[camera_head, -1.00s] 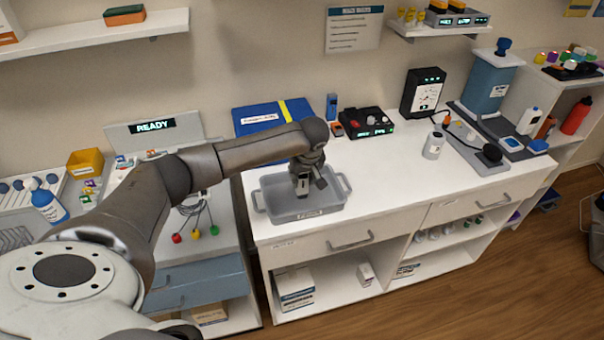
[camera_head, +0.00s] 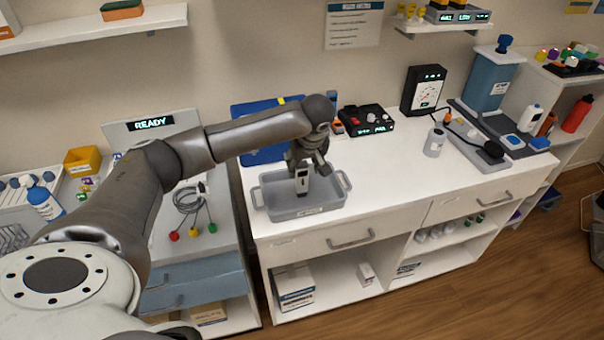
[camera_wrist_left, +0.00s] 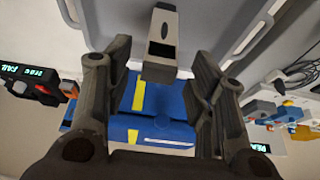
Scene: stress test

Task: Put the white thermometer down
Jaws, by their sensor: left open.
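The white thermometer (camera_head: 303,182), with a dark display, is in the grey tray (camera_head: 264,205) on the white counter. In the head view it looks roughly upright; whether it rests on the tray floor is hard to tell. My left gripper (camera_head: 307,164) is just above it. In the left wrist view the gripper (camera_wrist_left: 162,60) is open, its fingers spread either side, with the thermometer (camera_wrist_left: 161,45) at and just beyond the fingertips and no finger visibly touching it. My right gripper is in neither view.
A blue case (camera_head: 262,157) lies behind the tray. A black control box (camera_head: 366,121) and a gauge (camera_head: 423,90) stand farther right.

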